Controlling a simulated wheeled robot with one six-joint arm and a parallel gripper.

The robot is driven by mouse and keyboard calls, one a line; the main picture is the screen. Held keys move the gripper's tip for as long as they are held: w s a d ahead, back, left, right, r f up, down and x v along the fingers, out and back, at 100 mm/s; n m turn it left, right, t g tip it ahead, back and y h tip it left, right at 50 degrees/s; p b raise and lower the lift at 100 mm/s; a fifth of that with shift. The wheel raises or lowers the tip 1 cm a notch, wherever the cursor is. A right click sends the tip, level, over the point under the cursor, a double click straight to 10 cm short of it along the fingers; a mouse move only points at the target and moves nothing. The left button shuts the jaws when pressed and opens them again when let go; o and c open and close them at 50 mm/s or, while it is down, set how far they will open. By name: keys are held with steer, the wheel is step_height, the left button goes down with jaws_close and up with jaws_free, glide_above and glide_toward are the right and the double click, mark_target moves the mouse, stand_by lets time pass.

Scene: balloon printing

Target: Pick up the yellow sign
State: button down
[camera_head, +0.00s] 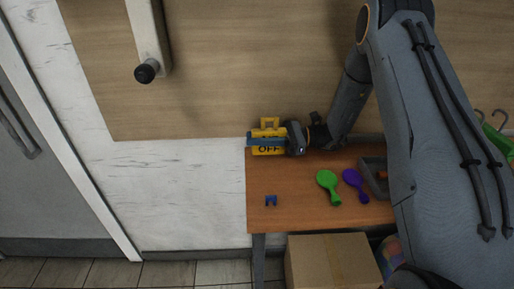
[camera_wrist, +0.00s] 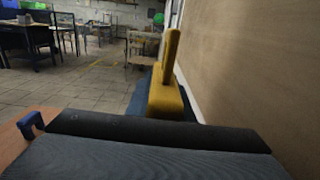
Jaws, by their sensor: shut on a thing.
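The yellow sign (camera_head: 268,150) shows dark lettering that reads "OFF" and has a handle-like loop on top. It is at the back left of the wooden table, close to the wall. My gripper (camera_head: 267,141) comes in from the right and is shut on the sign, with a blue finger across its front. In the wrist view the yellow sign (camera_wrist: 166,95) stands upright between the fingers, seen edge-on. The near finger hides its lower part. I cannot tell whether the sign touches the table.
A cardboard box (camera_head: 330,262) is below the front edge. The wall is right behind the sign. Tabletop left of the balloons is mostly clear.

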mark_target(257, 131)
steer(key=r, duration=0.1)
steer(key=r+b, duration=0.1)
steer(key=r, duration=0.1)
steer(key=shift+s+r, duration=0.25)
steer(key=shift+s, duration=0.1)
steer(key=s+b, duration=0.4)
steer(key=s, duration=1.5)
